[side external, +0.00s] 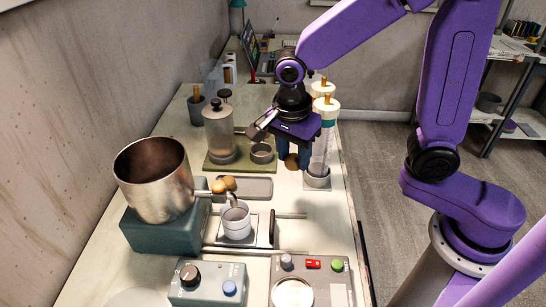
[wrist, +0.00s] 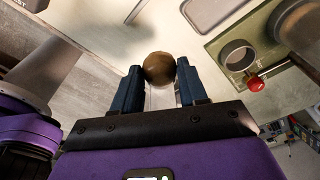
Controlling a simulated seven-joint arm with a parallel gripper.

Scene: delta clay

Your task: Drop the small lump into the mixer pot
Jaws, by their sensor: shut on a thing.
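A brown round lump (wrist: 159,68) sits between the two blue fingers of my gripper (wrist: 160,80) in the wrist view. In the side view my gripper (side external: 293,158) is shut on this lump (side external: 292,162), over the right part of the bench. The mixer pot is probably the large open metal pot (side external: 155,190) on a dark green base (side external: 165,234) at the left. My gripper is well to the right of the pot and farther back. The inside bottom of the pot is hidden.
A clear press (side external: 219,135) stands on a green board behind. Tall white-topped cylinders (side external: 325,125) stand close beside my gripper. A small metal cup (side external: 236,221) stands in front.

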